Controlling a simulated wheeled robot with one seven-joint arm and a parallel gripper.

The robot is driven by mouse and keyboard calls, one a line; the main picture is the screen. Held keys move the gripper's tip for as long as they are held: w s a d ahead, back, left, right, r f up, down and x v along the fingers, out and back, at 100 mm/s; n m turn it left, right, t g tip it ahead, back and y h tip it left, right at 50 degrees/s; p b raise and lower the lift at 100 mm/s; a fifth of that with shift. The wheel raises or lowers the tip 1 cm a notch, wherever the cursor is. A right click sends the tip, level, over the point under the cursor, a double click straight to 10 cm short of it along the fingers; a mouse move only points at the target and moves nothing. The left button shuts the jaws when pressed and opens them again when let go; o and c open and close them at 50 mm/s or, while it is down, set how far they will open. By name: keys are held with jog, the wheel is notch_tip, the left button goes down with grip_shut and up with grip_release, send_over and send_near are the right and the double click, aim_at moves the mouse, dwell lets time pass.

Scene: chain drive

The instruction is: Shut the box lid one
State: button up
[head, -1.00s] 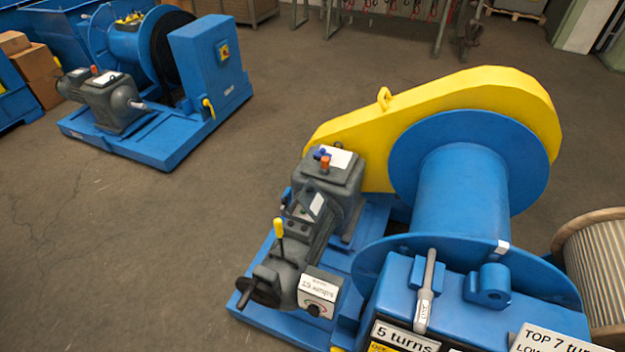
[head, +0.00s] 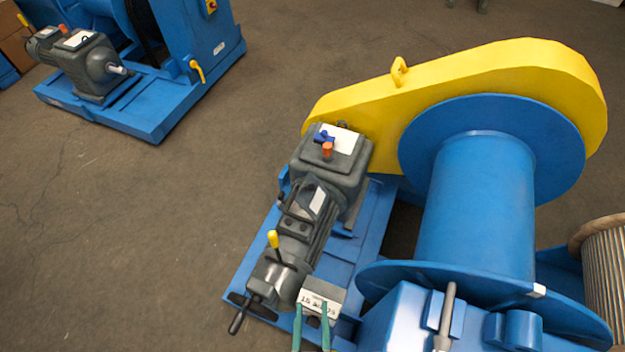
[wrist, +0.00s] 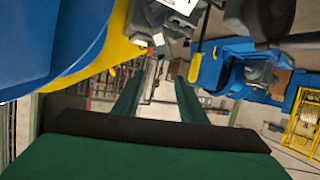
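A small grey box (head: 333,292) with a white label on top sits at the near end of the grey motor (head: 298,249). My gripper (head: 312,307) rises from the bottom edge in front of this box, its two green fingers apart and overlapping it in the picture; I cannot tell if they touch it. In the wrist view my gripper (wrist: 160,75) is open, with nothing between the fingers. Further up the motor is a dark angular part with a white tag (head: 318,201). I cannot tell for sure which part is the lid, or how far open it is.
A yellow chain guard (head: 480,75) and a blue drum (head: 475,205) stand to the right on a blue base. A yellow-knobbed lever (head: 274,240) and a handwheel crank (head: 243,315) are left of the box. A second winch (head: 150,110) is at upper left; floor between is clear.

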jog(key=w+f+n+g, duration=0.2)
jog(key=w+f, duration=0.7)
jog(key=w, duration=0.1)
jog(key=n+g+y, duration=0.4)
jog(key=n+g, duration=0.4)
jog(key=n, duration=0.5)
send_near(312, 186)
jog(key=x, duration=0.9)
jog(key=shift+d+f, duration=0.1)
grip_shut()
